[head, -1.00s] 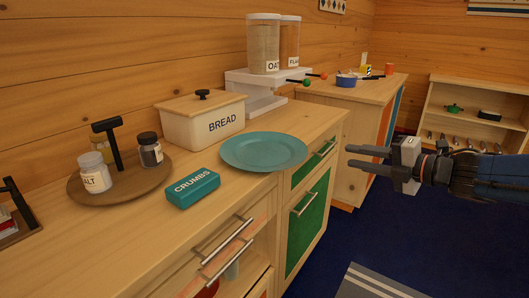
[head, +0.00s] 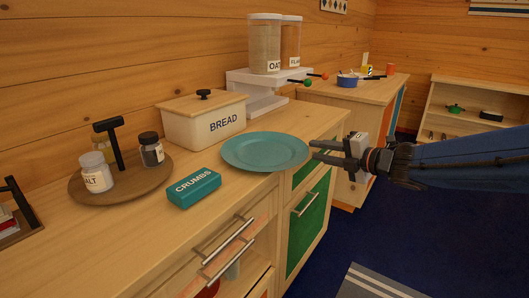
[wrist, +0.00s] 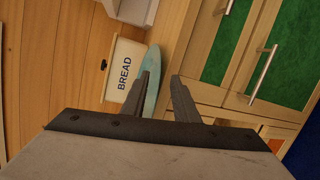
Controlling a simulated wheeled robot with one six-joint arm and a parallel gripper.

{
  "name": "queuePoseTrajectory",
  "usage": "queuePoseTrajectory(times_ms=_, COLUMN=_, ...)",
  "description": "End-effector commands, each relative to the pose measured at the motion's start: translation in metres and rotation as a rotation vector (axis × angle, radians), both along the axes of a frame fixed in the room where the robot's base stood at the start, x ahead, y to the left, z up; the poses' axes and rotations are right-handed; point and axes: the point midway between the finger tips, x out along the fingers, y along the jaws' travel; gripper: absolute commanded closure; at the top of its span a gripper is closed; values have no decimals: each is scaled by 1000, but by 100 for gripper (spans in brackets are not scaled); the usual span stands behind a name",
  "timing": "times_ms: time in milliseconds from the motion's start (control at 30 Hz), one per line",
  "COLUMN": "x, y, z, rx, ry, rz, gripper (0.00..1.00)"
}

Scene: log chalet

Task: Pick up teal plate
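The teal plate (head: 264,151) lies flat on the wooden counter, near its right front edge. In the wrist view the plate (wrist: 152,82) shows edge-on as a thin teal strip, partly behind one finger. My gripper (head: 314,151) is just right of the plate's rim in the head view, with its fingers pointing left toward it. The fingers are apart with a gap between them, and nothing is held. In the wrist view the open fingers (wrist: 162,82) lie near the plate's edge; I cannot tell whether they touch it.
A bread box (head: 203,120) stands behind the plate, and a teal crumbs box (head: 194,187) lies to its left front. A round tray (head: 120,190) holds jars. A white stand (head: 262,90) carries two canisters. Drawer handles (head: 314,152) project below the counter's front edge.

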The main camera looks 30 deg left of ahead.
Motion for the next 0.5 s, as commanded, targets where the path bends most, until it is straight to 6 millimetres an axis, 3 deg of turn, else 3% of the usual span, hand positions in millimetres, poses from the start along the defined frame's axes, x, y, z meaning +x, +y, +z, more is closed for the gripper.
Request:
queuePoseTrajectory(times_ms=233, x=7, y=31, z=-8, rx=-1, ry=2, rz=2, gripper=73)
queuePoseTrajectory(times_ms=500, x=8, y=34, z=-9, rx=-1, ry=0, rz=0, gripper=75)
